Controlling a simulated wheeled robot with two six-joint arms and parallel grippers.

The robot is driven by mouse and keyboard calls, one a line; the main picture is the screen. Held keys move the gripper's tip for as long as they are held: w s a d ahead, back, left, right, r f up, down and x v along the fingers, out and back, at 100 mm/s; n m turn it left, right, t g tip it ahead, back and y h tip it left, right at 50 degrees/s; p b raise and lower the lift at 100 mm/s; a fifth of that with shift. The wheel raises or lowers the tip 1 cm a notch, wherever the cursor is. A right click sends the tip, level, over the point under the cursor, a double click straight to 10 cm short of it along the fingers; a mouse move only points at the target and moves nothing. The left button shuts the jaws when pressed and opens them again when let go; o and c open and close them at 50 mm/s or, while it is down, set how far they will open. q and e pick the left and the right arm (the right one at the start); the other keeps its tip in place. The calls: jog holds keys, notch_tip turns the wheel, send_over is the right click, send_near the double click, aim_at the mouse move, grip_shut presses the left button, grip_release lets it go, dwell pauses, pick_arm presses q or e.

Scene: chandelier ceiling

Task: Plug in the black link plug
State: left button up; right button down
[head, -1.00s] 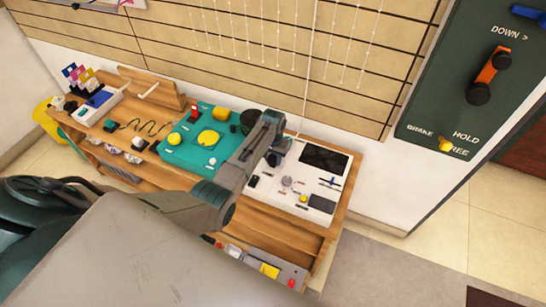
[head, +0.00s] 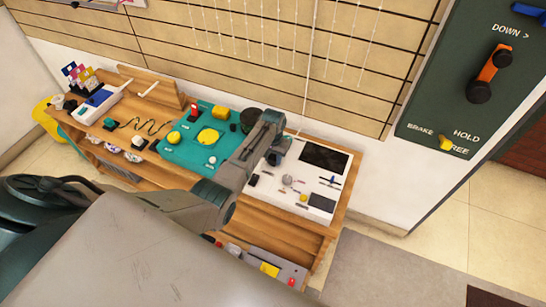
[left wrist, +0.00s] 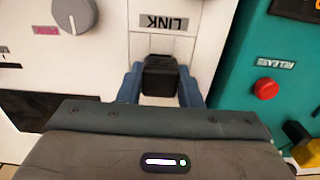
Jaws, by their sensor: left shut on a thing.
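The black link plug (left wrist: 160,74) sits between the two blue fingers of my left gripper (left wrist: 161,88) in the left wrist view, and the gripper is shut on it. The plug is over the white panel (left wrist: 205,52), close to the label LINK (left wrist: 168,22), which reads upside down. I cannot tell whether the plug is seated in a socket. In the head view my left gripper (head: 274,157) is at the left back part of the white panel (head: 327,211), and the plug is hidden there. My right gripper is not in view.
A teal panel (head: 186,154) stands just left of the white one, with a red button (left wrist: 266,88) near the gripper. A grey knob (left wrist: 74,14) is on the white panel. The wooden bench (head: 347,188) stands against a slatted wall.

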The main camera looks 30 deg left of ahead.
pick_arm(q)
jog(key=shift+f, duration=0.3)
dwell(0.4)
jog(key=o, duration=1.5)
jog(key=shift+c, duration=0.2)
jog(key=shift+r+p, duration=3.8)
jog(key=shift+p, duration=0.05)
grip_shut()
